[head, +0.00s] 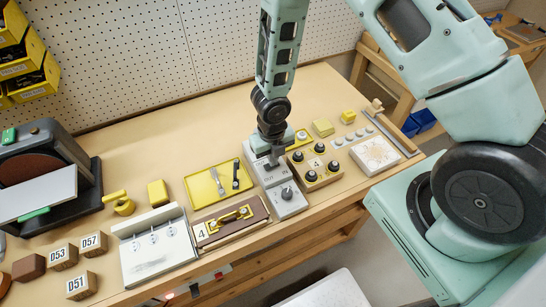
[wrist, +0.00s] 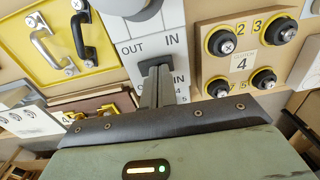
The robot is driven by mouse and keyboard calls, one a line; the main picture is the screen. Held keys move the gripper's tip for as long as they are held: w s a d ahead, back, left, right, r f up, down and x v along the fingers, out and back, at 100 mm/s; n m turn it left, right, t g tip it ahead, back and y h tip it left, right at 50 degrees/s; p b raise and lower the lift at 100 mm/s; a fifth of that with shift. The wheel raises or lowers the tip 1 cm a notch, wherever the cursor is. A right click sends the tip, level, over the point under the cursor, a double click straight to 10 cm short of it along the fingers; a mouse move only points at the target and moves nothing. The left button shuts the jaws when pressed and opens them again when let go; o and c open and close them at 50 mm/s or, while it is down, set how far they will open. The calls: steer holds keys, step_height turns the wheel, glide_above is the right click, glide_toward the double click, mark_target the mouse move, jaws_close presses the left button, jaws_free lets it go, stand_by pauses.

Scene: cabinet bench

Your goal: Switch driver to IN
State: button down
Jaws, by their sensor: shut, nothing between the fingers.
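The grey driver panel (head: 262,172) stands among the bench units in the head view, largely hidden under my gripper (head: 273,161). In the wrist view the same panel (wrist: 118,30) carries the printed words OUT on the left and IN on the right. A dark switch part (wrist: 154,63) sits below and between those words. My gripper (wrist: 156,75) is shut and empty, with its narrow fingers in front of this dark part. The fingers cover much of it, so I cannot tell its position or whether they touch it.
A grey block with a knob (head: 287,194) adjoins the panel in front. To the right is a wooden block with several black knobs (head: 315,167), numbered in the wrist view (wrist: 246,83). A yellow tray with handles (head: 203,190) lies left. Bare bench shows behind.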

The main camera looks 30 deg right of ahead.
step_height(320, 180, up, 14)
steer(key=p, duration=0.4)
steer(key=shift+a+f, duration=0.15)
